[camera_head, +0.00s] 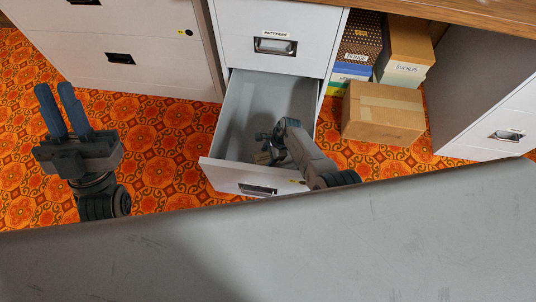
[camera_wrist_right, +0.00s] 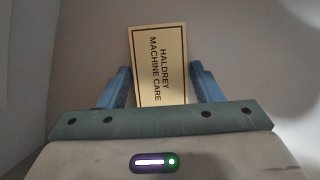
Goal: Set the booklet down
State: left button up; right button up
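The booklet is a small cream card with a dark border, lettered "HALDREY MACHINE CARE". In the right wrist view the booklet (camera_wrist_right: 160,65) shows between the two blue fingers of my right gripper (camera_wrist_right: 163,88). A narrow gap shows at its right edge; its lower end is hidden by the gripper body. In the head view my right gripper (camera_head: 268,142) reaches down inside the open drawer (camera_head: 280,95), and a small pale part of the booklet (camera_head: 262,158) shows low in the drawer. My left gripper (camera_head: 61,108) is open and empty above the carpet at the left.
The open drawer belongs to a white cabinet (camera_head: 240,25) with a closed drawer labelled "PATTERNS" above. A cardboard box (camera_head: 383,112) and stacked boxes (camera_head: 405,45) stand to its right. Another cabinet (camera_head: 120,50) is at the left. A grey surface (camera_head: 300,250) fills the foreground.

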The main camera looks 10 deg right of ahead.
jog(key=shift+o, duration=1.3)
